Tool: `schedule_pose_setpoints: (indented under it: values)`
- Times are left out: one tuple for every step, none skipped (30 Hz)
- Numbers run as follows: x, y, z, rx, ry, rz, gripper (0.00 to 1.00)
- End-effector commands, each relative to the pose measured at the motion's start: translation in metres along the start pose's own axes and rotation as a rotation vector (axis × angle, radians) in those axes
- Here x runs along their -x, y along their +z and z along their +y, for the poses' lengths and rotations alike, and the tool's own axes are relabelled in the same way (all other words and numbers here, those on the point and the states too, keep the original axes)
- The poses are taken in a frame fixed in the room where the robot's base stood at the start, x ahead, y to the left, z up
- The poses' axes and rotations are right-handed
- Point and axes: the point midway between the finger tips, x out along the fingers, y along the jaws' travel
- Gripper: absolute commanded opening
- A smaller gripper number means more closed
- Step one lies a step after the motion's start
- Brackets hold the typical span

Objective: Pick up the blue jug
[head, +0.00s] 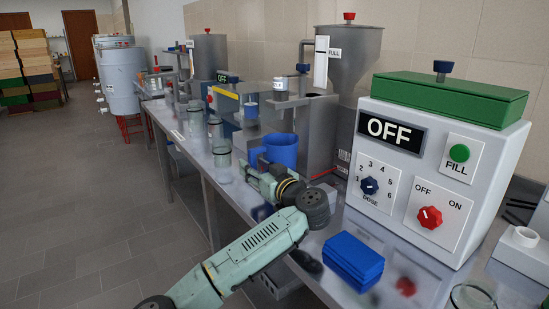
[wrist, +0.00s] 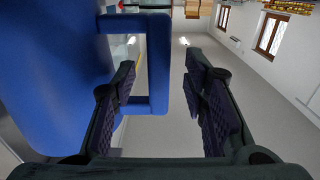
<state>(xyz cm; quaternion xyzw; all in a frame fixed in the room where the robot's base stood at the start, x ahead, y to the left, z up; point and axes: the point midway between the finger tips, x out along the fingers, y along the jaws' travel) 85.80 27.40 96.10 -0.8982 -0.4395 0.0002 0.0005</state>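The blue jug (head: 283,149) stands upright on the steel bench in the head view, its handle toward the left. My gripper (head: 258,174) is low beside the jug on its near side. In the wrist view the jug's blue body (wrist: 50,70) fills the left, and its square handle (wrist: 158,60) extends to the right. My gripper (wrist: 160,80) is open, with the outer bar of the handle between its two fingers. The left finger appears at the handle's opening; the right finger is clear of the bar, with a gap. Contact cannot be told.
Clear glass jars (head: 222,163) stand left of the jug along the bench edge. A grey hopper machine (head: 345,60) stands behind it. A control box (head: 430,160) reading OFF and a blue stack of cloths or pads (head: 352,262) are at right. The floor at left is free.

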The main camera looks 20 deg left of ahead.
Motion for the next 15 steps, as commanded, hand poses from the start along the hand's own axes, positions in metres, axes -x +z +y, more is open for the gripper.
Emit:
schedule_pose_setpoints:
  values:
    - [-0.007,-0.004,0.000,-0.002,-0.002,0.002,0.40]
    - [-0.010,-0.003,0.000,-0.002,-0.001,0.002,0.40]
    - [-0.013,-0.002,0.000,-0.001,-0.001,0.000,0.40]
    - [-0.015,-0.001,0.000,0.000,0.000,0.000,0.40]
    - [-0.016,0.000,0.000,0.000,0.000,-0.001,0.40]
    - [-0.017,0.000,0.001,0.000,0.001,-0.001,0.40]
    - [-0.017,0.001,0.001,0.001,0.001,-0.001,0.40]
    - [-0.017,0.001,0.001,0.001,0.002,-0.001,0.40]
    - [-0.017,0.001,0.001,0.001,0.002,-0.001,0.40]
    - [-0.017,0.001,0.001,0.001,0.002,-0.001,0.40]
    - [-0.017,0.001,0.001,0.001,0.002,-0.001,0.40]
    - [-0.017,0.001,0.001,0.001,0.002,-0.001,0.39]
    - [-0.017,0.001,0.001,0.001,0.002,-0.001,0.37]
    - [-0.017,0.001,0.001,0.001,0.001,-0.001,0.35]
    - [-0.017,0.001,0.001,0.001,0.001,-0.001,0.32]
